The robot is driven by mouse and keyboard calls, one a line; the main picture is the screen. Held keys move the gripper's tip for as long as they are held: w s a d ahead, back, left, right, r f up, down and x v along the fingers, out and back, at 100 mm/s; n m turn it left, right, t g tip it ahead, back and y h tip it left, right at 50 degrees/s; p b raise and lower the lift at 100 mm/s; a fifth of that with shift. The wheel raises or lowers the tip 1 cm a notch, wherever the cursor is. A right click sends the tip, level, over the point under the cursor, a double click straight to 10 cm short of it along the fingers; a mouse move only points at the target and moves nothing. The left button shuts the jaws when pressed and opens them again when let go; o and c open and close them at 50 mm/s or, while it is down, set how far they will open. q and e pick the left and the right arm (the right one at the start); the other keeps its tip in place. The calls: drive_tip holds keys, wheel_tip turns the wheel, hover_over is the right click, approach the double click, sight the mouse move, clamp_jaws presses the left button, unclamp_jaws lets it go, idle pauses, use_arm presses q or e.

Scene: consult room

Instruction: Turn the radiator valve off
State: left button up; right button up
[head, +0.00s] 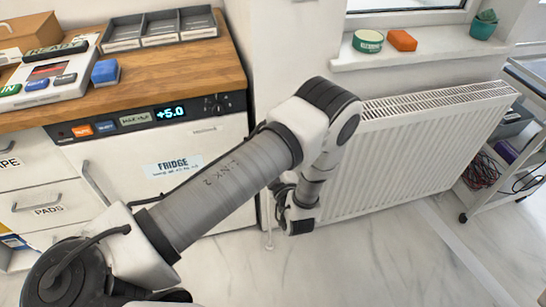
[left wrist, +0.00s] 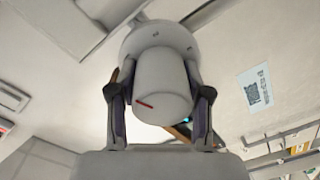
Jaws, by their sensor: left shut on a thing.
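The white radiator (head: 410,150) stands against the wall under the window sill in the head view. The radiator valve (left wrist: 158,72) shows in the left wrist view as a white, rounded knob with a short red mark on its face. My left gripper (left wrist: 160,98) has one finger on each side of the knob and is shut on it. In the head view my left arm reaches down to the radiator's left end, and the wrist hides the valve and the fingertips there. My right gripper is in neither view.
A fridge (head: 215,150) under a wooden counter (head: 190,60) stands left of the radiator. A green-white tin (head: 368,41), an orange block (head: 402,40) and a teal pot (head: 483,27) sit on the sill. A wheeled cart (head: 525,70) is at right. Marble floor in front is clear.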

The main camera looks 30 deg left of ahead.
use_arm(q)
drive_tip(key=n, duration=0.7)
drive_tip(key=shift+f+p, duration=0.15)
drive_tip(key=shift+p, duration=0.25)
drive_tip(key=n, duration=0.3)
drive_tip(key=shift+n+h, duration=0.3)
drive_tip(key=shift+f+n+p, duration=0.1)
drive_tip(key=shift+n+p, duration=0.4)
drive_tip(key=shift+n, duration=1.1)
drive_tip(key=o, duration=1.2)
drive_tip(key=shift+c, duration=0.2)
